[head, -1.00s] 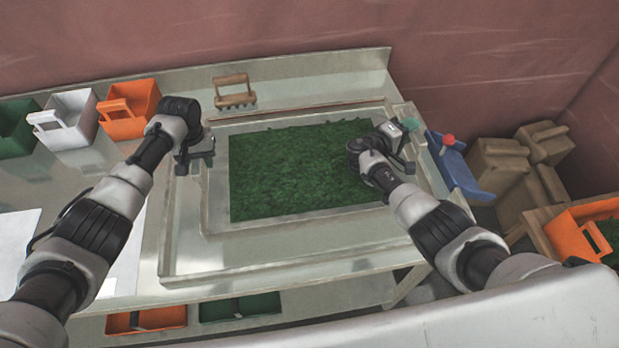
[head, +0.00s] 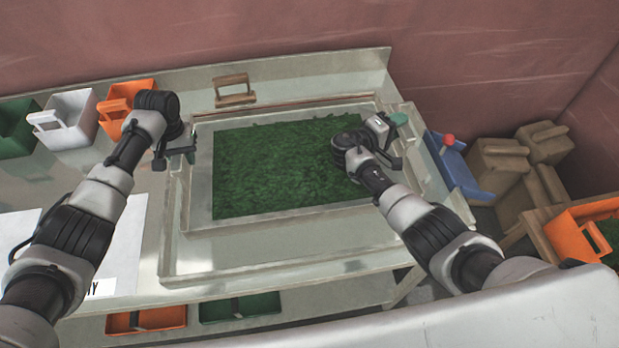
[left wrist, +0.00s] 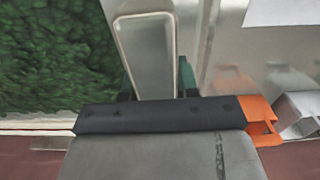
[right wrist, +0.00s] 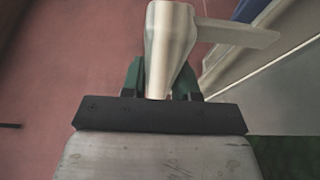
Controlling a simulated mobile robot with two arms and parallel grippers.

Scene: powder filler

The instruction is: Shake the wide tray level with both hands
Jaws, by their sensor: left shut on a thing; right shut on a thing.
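The wide tray (head: 300,212) is a pale, shallow tray with a layer of green leafy material (head: 280,165) inside. It is in the middle of the head view, over the metal bench. My left gripper (head: 186,152) is shut on the tray's left end; the left wrist view shows a pale handle (left wrist: 150,60) between its fingers (left wrist: 158,82). My right gripper (head: 398,150) is shut on the right end; the right wrist view shows a pale handle (right wrist: 168,40) between its fingers (right wrist: 160,80). My right wrist hides part of the tray's right side. The green layer looks roughly even.
A raised metal edge (head: 280,266) surrounds the tray on the bench. A wooden-handled tool (head: 234,88) lies behind it. A blue object (head: 462,170) stands at the right.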

